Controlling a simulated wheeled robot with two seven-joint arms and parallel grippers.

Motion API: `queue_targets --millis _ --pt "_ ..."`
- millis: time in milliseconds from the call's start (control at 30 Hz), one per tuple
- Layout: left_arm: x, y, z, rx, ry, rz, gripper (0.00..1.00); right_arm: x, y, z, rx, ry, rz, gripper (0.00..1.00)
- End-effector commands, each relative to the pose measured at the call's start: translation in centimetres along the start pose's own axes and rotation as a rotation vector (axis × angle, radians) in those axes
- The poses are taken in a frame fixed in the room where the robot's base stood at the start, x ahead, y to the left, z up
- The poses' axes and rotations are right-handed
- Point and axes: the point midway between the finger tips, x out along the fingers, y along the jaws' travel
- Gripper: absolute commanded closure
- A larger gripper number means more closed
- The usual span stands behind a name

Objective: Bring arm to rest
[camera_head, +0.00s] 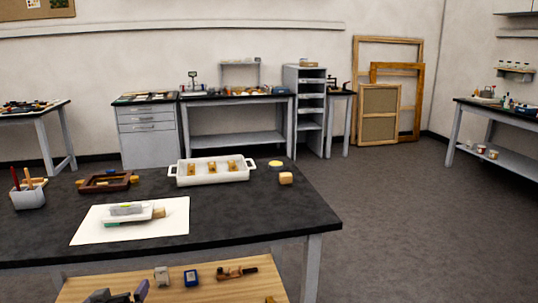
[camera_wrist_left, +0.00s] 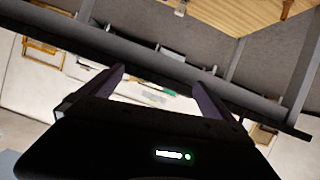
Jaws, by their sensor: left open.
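My left gripper (camera_head: 121,295) shows at the bottom edge of the head view, its two purple-grey fingers over the wooden lower surface (camera_head: 215,285), in front of the black worktable (camera_head: 250,220). In the left wrist view the two fingers of the left gripper (camera_wrist_left: 160,84) stand apart with nothing held between them. Most of the left arm is out of the head view. My right gripper shows in neither view.
Small items lie on the wooden surface. Grey floor (camera_head: 400,220) is clear at right.

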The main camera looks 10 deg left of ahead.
Motion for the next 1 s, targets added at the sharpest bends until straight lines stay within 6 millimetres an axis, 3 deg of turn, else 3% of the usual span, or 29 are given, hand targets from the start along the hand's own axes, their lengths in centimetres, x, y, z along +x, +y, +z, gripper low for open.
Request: queue_targets --millis 200,333,467,600,700,800,900,1000 --pt "-0.1 4.5 6.6 -0.061 -0.238 0.057 0.0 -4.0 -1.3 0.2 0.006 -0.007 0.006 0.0" --pt "-2.2 8.5 12.3 -0.089 -0.444 0.102 0.0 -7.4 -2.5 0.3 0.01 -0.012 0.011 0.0" --pt "-7.9 13.6 18.9 -0.095 -0.719 0.154 0.0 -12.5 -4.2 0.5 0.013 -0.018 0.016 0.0" --pt "-16.8 17.8 24.7 -0.058 -0.998 0.197 0.0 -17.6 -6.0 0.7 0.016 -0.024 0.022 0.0" --pt "-22.5 19.4 27.0 -0.014 -1.138 0.223 0.0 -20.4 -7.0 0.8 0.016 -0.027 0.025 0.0" --pt "-26.1 20.2 28.1 0.024 -1.216 0.244 0.0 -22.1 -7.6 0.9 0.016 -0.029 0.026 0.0" --pt "-27.5 20.5 28.5 0.044 -1.244 0.256 0.0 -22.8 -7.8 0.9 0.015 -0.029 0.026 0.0" --pt "-27.5 20.6 28.5 0.049 -1.243 0.26 0.0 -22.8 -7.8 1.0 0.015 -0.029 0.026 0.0"
